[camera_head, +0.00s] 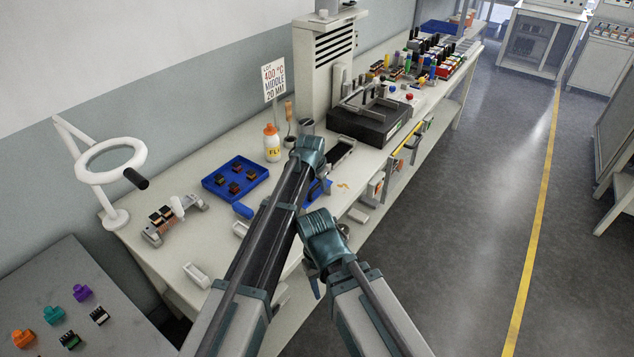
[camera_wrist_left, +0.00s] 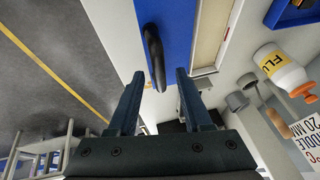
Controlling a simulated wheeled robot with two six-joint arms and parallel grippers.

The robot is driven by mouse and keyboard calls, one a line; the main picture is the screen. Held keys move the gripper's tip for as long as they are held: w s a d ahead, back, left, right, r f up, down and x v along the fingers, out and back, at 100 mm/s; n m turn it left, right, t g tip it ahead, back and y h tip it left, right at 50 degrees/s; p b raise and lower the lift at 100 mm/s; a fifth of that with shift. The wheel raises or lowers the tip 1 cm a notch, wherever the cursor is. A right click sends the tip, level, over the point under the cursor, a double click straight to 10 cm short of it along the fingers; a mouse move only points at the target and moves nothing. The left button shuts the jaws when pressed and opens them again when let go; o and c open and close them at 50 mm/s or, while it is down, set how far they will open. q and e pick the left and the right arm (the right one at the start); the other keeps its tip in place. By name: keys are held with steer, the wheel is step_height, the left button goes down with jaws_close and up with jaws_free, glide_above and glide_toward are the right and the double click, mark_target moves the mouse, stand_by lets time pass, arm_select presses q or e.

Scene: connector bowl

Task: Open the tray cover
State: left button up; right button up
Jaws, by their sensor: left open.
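The blue tray cover (camera_wrist_left: 180,35) lies flat on the bench in the left wrist view. A black bar handle (camera_wrist_left: 155,55) stands up from it. In the head view part of the blue cover (camera_head: 316,193) shows beside my left arm. My left gripper (camera_wrist_left: 160,78) is open, with its fingers on either side of the handle's near end; I cannot tell whether they touch it. In the head view the left gripper (camera_head: 322,180) is mostly hidden behind its wrist. My right gripper (camera_head: 313,282) is low at the bench's front edge, its jaws unclear.
A yellow-labelled flux bottle (camera_head: 272,143) and a blue tray of small parts (camera_head: 236,181) stand to the left. A long narrow dark tray (camera_head: 342,157) and a black machine (camera_head: 370,122) lie beyond. A white ring magnifier (camera_head: 110,160) stands at far left.

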arm_select(q)
steer(key=p+v, duration=1.2)
steer(key=v, duration=0.1)
steer(key=shift+s+r, duration=0.2)
steer(key=shift+r, duration=0.15)
steer(key=shift+a, duration=0.1)
steer(key=s+a+f+n+g+y, duration=0.15)
steer(key=s+a+n+g, duration=0.5)
steer(key=s+a, duration=1.7)
steer(key=s+d+f+m+b, duration=0.1)
steer(key=s+d+f+b, duration=0.1)
steer(key=d, duration=0.4)
steer(key=s+d+f+t+b, duration=0.1)
steer(key=s+d+f+b, duration=0.1)
steer(key=s+d, duration=0.3)
steer(key=shift+d+f+m+y, duration=0.35)
steer(key=shift+d+f+y, duration=0.1)
steer(key=shift+d, duration=0.2)
